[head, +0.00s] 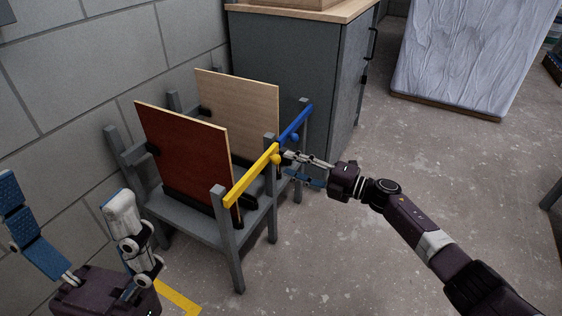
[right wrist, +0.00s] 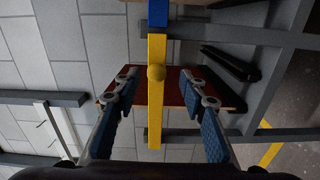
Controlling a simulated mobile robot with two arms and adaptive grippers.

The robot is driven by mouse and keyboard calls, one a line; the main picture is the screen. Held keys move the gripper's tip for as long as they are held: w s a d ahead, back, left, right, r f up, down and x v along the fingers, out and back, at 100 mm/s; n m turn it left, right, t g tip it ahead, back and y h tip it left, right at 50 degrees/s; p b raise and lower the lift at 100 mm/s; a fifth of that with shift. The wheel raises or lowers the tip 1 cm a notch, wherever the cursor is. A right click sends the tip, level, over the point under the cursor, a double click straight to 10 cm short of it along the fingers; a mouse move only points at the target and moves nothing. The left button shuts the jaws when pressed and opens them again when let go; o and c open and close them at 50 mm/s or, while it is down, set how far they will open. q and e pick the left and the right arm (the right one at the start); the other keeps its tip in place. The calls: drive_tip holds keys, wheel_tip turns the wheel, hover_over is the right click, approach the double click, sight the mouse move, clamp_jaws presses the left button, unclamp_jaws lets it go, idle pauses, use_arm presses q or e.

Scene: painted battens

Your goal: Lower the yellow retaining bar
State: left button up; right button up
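The yellow retaining bar (head: 250,177) lies across the front posts of a grey rack, in front of a dark red panel (head: 185,155). It has a round yellow knob (head: 276,159) near its far end. In the right wrist view the yellow bar (right wrist: 155,110) runs down the middle, with its knob between my fingers. My right gripper (head: 287,163) is open, its fingertips close to the knob; I see no contact. In the right wrist view the open fingers (right wrist: 158,80) stand on either side of the bar. My left gripper (head: 82,238) is open and empty at lower left.
A blue bar (head: 298,120) with a blue knob continues beyond the yellow one, before a pale wood panel (head: 240,110). A grey cabinet (head: 290,60) stands behind the rack (head: 228,238), and a block wall is at left.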

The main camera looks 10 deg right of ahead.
drive_tip(key=v, duration=0.7)
